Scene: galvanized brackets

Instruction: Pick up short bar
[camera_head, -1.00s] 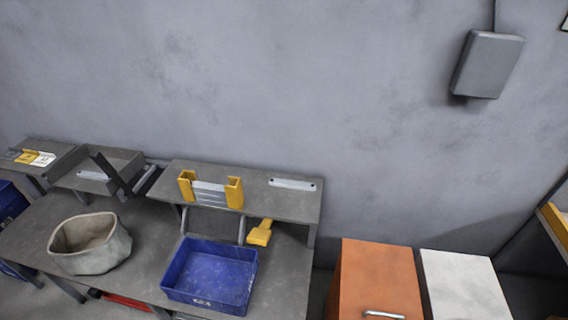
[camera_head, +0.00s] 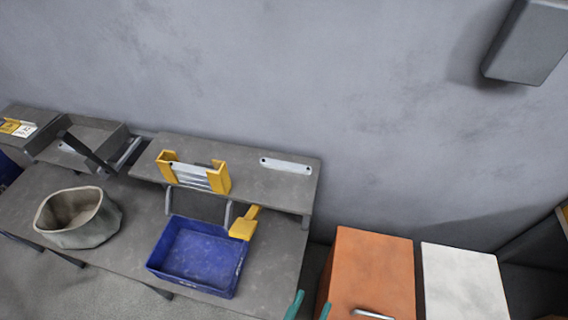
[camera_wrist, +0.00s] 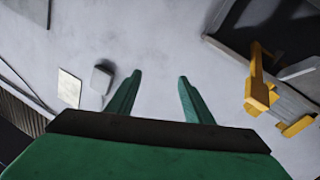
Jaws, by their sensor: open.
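A short silver bar (camera_head: 286,165) with a hole near each end lies flat on the right part of the raised grey shelf (camera_head: 262,190). Several silver bars (camera_head: 192,177) lie stacked in a yellow holder (camera_head: 220,182) to its left on the same shelf. Another pale metal piece (camera_head: 68,148) is partly hidden in the grey tray at the left. My gripper (camera_head: 309,308) shows only as two teal fingertips at the bottom edge, well below and in front of the shelf. In the wrist view my gripper (camera_wrist: 158,88) is open, with nothing between its fingers.
A blue bin (camera_head: 197,257), a yellow tool (camera_head: 244,225) and a grey fabric basket (camera_head: 78,218) stand on the lower bench. An orange cabinet (camera_head: 372,270) and a white cabinet (camera_head: 464,285) are at the right. The shelf around the bar is clear.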

